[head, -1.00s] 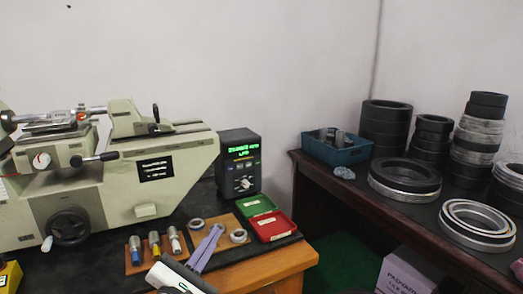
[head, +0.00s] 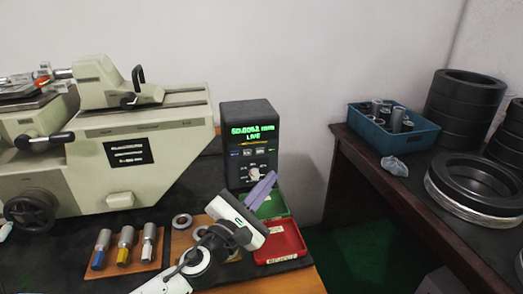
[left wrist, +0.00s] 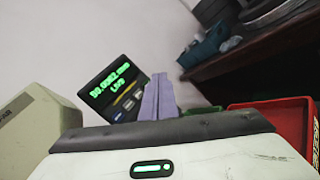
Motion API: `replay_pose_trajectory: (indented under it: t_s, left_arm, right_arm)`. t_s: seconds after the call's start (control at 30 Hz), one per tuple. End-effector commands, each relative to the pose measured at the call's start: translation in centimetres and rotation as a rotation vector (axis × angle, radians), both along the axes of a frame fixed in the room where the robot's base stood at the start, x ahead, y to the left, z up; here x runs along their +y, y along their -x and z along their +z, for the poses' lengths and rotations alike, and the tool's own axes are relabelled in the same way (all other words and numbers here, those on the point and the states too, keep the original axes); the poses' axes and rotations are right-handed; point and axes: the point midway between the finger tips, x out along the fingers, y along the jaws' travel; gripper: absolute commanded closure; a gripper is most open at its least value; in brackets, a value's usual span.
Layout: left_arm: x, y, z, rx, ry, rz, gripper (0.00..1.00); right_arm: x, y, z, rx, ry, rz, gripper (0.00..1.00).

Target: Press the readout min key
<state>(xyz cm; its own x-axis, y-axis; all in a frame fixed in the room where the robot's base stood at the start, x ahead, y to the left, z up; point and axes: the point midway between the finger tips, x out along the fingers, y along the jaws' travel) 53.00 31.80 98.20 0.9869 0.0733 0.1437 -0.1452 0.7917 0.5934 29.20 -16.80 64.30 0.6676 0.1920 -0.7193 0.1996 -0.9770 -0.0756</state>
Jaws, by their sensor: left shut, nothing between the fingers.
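The readout (head: 249,133) is a black box with a green lit display showing a number and "LIVE". A row of small keys (head: 247,153) with blue and yellow marks sits under the display, with a pale knob below. The keys' labels are too small to read, so I cannot tell which is min. My left gripper (head: 268,178), with purple fingers, is shut and empty, in front of the readout's lower right. In the left wrist view the readout (left wrist: 106,92) is tilted, and the shut fingers (left wrist: 158,82) overlap its right edge. I cannot tell whether they touch it. My right gripper is not in view.
A large pale measuring machine (head: 150,150) stands left of the readout. A green and red case (head: 282,240) lies open beneath my gripper. Several plugs stand in a wooden holder (head: 107,265). On the right table are a blue bin (head: 425,136) and bearing rings (head: 468,180).

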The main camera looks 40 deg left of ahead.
Motion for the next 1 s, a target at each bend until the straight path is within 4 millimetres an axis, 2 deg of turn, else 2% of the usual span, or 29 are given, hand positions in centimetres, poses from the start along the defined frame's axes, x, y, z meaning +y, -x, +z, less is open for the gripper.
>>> replay_pose_trajectory:
  t_s: [0.17, 0.6, 1.0]
  left_arm:
    - [1.0, -0.8, 0.0, -0.001, -0.004, 0.001, 1.0]
    - [5.5, -4.7, 0.0, -0.001, -0.004, 0.001, 1.0]
    - [6.7, -5.7, 0.0, -0.001, -0.001, 0.0, 1.0]
  right_arm:
    - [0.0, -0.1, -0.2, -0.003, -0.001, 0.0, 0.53]
    - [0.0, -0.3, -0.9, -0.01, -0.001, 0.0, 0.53]
    - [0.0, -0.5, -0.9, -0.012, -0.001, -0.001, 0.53]
